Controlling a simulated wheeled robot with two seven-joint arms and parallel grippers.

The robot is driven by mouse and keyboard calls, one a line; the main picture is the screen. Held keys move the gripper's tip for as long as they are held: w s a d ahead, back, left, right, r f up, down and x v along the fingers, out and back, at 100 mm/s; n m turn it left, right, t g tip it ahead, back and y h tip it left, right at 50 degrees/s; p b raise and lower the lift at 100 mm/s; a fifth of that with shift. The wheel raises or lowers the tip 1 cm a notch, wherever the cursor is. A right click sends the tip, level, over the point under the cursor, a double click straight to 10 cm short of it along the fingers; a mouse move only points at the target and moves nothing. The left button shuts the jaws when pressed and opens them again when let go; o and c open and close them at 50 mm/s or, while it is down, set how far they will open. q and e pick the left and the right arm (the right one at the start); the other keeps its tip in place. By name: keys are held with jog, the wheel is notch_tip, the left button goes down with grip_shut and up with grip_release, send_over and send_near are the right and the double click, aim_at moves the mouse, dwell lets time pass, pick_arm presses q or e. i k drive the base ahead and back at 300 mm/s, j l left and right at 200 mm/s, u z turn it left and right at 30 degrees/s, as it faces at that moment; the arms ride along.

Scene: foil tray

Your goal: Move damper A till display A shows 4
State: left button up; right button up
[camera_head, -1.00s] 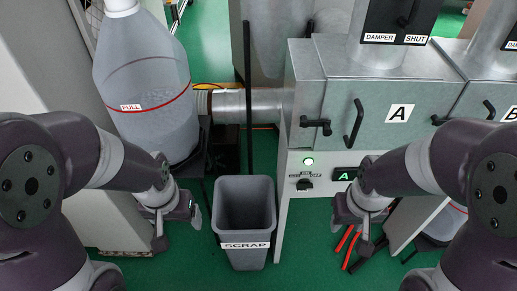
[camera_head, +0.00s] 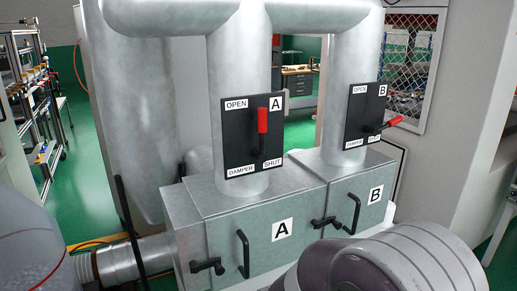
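Damper A is a black plate (camera_head: 240,150) on the left vertical duct, marked OPEN at upper left, SHUT at lower right and DAMPER at lower left. Its lever has a red grip (camera_head: 263,120) and points nearly straight up from a dark lower part. Nothing touches the lever. Display A is out of this view.
Damper B's plate (camera_head: 364,114) is on the right duct, its red grip (camera_head: 396,121) sticking out to the right. Below are grey box A (camera_head: 213,240) and box B (camera_head: 345,205) with black handles. The space before damper A looks clear.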

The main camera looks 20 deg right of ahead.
aim_at(260, 154)
jog(key=k+z, duration=0.1)
jog(key=z, duration=0.8)
